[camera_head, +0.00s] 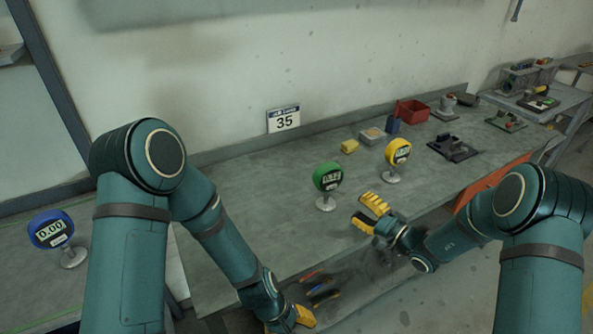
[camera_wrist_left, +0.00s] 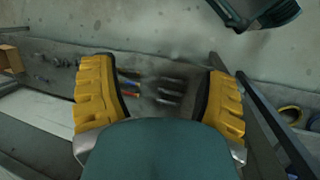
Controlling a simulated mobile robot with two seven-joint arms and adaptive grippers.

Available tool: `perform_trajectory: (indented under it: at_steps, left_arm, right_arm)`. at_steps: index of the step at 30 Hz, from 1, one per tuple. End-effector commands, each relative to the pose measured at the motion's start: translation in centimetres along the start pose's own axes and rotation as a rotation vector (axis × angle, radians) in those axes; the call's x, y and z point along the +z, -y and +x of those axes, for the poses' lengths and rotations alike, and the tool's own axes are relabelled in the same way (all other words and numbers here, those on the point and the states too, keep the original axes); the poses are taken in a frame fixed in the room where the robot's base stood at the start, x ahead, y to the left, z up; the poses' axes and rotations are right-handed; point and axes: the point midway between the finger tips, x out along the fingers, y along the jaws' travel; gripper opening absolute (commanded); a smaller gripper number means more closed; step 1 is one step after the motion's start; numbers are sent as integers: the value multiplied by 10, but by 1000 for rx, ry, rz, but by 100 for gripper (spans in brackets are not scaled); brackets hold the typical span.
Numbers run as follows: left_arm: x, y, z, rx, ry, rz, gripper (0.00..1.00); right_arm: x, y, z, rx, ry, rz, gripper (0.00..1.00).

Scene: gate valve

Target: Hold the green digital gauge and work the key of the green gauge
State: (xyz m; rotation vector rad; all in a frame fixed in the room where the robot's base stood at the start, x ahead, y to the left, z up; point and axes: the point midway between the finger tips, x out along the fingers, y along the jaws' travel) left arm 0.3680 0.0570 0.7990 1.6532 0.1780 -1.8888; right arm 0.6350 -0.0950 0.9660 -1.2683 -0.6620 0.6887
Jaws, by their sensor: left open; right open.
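The green digital gauge (camera_head: 327,177) stands upright on a small round white base on the workbench, near the middle of the head view. Its display faces forward, but I cannot make out its key. My right gripper (camera_head: 367,212), with yellow fingers, is open and empty, to the right of the green gauge and apart from it. My left gripper (camera_head: 303,318) is low at the bottom of the head view, in front of the bench. In the left wrist view its two yellow fingers (camera_wrist_left: 162,95) are wide apart with nothing between them. The green gauge is not identifiable there.
A yellow gauge (camera_head: 397,152) stands behind and right of the green one. A blue gauge (camera_head: 50,230) stands far left. A red bin (camera_head: 412,111), a yellow block (camera_head: 349,146) and a dark fixture (camera_head: 453,147) sit farther back. The workbench (camera_head: 240,190) is clear left of the green gauge.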

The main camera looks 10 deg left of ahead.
Motion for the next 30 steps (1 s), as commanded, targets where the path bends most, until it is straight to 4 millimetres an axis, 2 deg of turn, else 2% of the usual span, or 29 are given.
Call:
perform_trajectory:
  at_steps: [3, 12, 16, 23, 26, 30]
  left_arm:
    - [8, -31, -6, 16, 72, -158, 75]
    - [29, -97, -24, 70, 239, -445, 75]
    - [25, -124, -37, 117, 296, -555, 75]
    - [-13, -154, -65, 237, 332, -716, 75]
    - [-36, -167, -83, 302, 351, -798, 75]
    - [-82, -185, -123, 428, 387, -945, 75]
  right_arm:
    - [0, 0, 0, 0, 1, 0, 46]
    - [0, 0, 0, 0, 1, 1, 46]
    - [0, 0, 0, 1, 1, 1, 46]
    - [0, 0, 0, 1, 1, 1, 46]
    - [0, 0, 0, 1, 1, 1, 46]
    - [0, 0, 0, 1, 1, 1, 46]
